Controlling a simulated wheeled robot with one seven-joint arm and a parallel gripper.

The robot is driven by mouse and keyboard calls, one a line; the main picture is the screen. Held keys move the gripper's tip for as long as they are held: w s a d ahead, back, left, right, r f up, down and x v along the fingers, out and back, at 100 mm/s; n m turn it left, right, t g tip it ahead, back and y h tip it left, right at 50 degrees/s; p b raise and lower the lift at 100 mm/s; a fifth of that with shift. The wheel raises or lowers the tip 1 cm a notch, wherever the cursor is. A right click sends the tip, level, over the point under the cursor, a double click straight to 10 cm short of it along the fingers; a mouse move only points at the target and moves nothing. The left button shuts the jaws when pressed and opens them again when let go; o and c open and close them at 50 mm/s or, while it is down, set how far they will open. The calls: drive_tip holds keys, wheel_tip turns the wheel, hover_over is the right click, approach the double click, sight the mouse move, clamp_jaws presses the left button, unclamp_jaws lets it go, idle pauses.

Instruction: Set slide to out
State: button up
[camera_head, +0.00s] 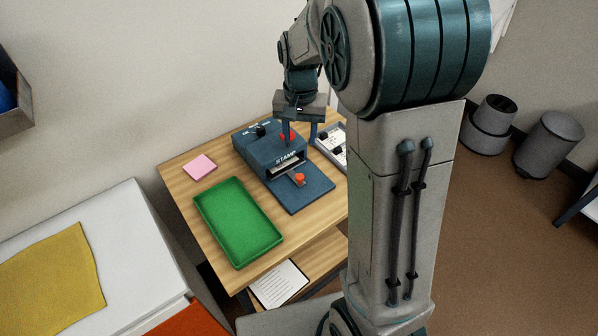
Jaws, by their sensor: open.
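A blue machine labelled STAMP (262,152) stands on the wooden table. A slot opens in its front, with a flat blue base plate (308,194) before it. A small slide with an orange knob (299,179) shows at the slot's mouth; how far it extends is too small to tell. A red button (287,136) is on top of the machine. My gripper (299,136) is over the machine's right part, pointing down, its two fingers apart. One finger partly covers the red button; I cannot tell whether they touch.
A green tray (240,253) lies at the front left of the table and a pink pad (199,167) behind it. A light panel with dark knobs (331,146) is right of the machine, partly hidden by my arm. A white-topped cabinet (140,230) stands at left.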

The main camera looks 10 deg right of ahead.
sight(300, 176)
wheel_tip(300, 176, down, 14)
idle(0.6)
clamp_jaws()
drive_tip(key=shift+d, duration=0.1)
